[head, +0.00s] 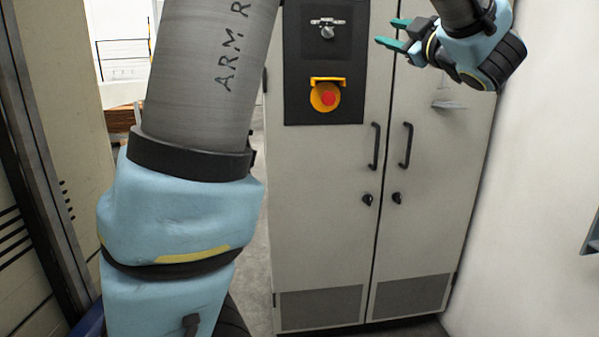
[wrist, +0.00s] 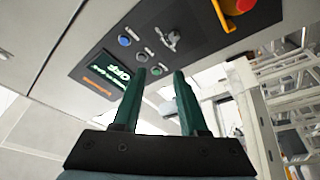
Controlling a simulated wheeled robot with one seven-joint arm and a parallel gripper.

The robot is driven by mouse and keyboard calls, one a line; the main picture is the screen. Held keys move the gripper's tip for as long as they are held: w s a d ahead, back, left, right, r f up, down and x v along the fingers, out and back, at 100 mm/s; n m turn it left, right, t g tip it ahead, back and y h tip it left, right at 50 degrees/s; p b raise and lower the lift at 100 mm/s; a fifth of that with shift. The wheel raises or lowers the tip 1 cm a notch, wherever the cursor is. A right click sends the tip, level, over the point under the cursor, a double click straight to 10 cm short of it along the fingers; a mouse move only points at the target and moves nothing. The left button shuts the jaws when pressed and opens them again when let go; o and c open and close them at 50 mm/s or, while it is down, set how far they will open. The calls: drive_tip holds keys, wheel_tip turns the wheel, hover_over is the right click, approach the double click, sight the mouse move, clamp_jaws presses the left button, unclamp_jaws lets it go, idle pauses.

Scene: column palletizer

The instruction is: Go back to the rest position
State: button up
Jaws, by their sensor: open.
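My gripper (head: 391,33) is at the upper right in the head view, in front of the control cabinet (head: 328,190). Its two green fingers point left and are apart, with nothing between them. In the wrist view my gripper (wrist: 157,75) is also open and empty. Beyond the fingertips is the cabinet's dark control panel (wrist: 202,25), with a lit display (wrist: 110,70), several buttons and a rotary switch (wrist: 172,39). The fingers appear apart from the panel.
A red emergency stop on a yellow base (head: 327,96) sits on the cabinet front. Two black door handles (head: 375,146) are below. A white wall (head: 545,170) stands at the right and a dark-edged panel (head: 40,150) at the left. Grey floor shows beside the cabinet.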

drive_tip(key=w+a+f+m+g+h+p, duration=0.3)
drive_tip(key=w+f+m+h, duration=0.15)
drive_tip(key=f+m, duration=0.2)
drive_tip(key=w+a+f+m+g+h+p, duration=0.35)
drive_tip(key=f+m+h, duration=0.25)
drive_tip(key=f, duration=0.2)
drive_tip(key=s+a+f+m+g+y+p, duration=0.1)
drive_tip(key=s+a+f+g, duration=0.4)
drive_tip(key=s+a+f, duration=0.2)
drive_tip(key=s+a+f+m+g+y+p, duration=0.1)
drive_tip(key=s+a+f+g, duration=0.5)
drive_tip(key=s+a, duration=0.6)
drive_tip(key=s+f+y+p, duration=0.1)
drive_tip(key=s+f, duration=0.1)
drive_tip(key=s, duration=0.1)
drive_tip(key=shift+f, duration=0.2)
drive_tip(key=shift+o, duration=0.4)
drive_tip(key=shift+m+g, duration=0.25)
